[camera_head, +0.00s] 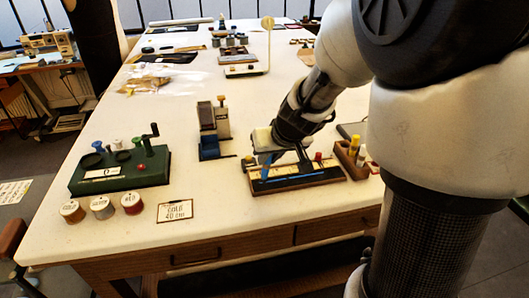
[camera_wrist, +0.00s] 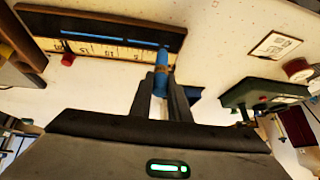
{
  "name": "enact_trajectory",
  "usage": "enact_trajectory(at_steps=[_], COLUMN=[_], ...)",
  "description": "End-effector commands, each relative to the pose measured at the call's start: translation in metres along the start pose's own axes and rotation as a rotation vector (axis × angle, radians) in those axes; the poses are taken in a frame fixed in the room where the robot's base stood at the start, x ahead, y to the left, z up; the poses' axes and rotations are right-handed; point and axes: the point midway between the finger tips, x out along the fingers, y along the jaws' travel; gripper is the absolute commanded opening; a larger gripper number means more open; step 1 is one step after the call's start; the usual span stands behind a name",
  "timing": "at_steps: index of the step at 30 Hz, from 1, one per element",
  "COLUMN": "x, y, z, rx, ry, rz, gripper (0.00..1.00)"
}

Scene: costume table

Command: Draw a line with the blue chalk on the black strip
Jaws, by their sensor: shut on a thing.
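My gripper (camera_wrist: 160,98) is shut on the blue chalk (camera_wrist: 162,58), which points out between the fingers with a brown band around it. In the head view the chalk (camera_head: 267,168) slants down to the left end of the ruled board. The black strip (camera_wrist: 95,24) lies on this board beside a yellow ruler scale (camera_wrist: 100,48); the strip also shows in the head view (camera_head: 312,179). A blue line (camera_wrist: 115,40) runs along the strip, ending close to the chalk tip. Whether the tip touches the strip cannot be told.
A wooden block with colored pieces (camera_head: 350,158) stands right of the board. A blue-based device (camera_head: 209,140) stands behind left. A green box with a crank (camera_head: 120,171), several round tins (camera_head: 102,207) and a card (camera_head: 175,211) lie left. The tabletop between is clear.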

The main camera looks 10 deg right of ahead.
Motion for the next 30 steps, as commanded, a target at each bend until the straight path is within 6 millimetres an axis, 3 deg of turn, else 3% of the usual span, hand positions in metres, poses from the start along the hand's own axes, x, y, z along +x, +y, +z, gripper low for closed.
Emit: enact_trajectory(at_steps=[30], x=[0.0063], y=[0.0006], z=[0.0039], rx=[0.000], ry=[0.000], rz=[0.000], gripper=[0.00])
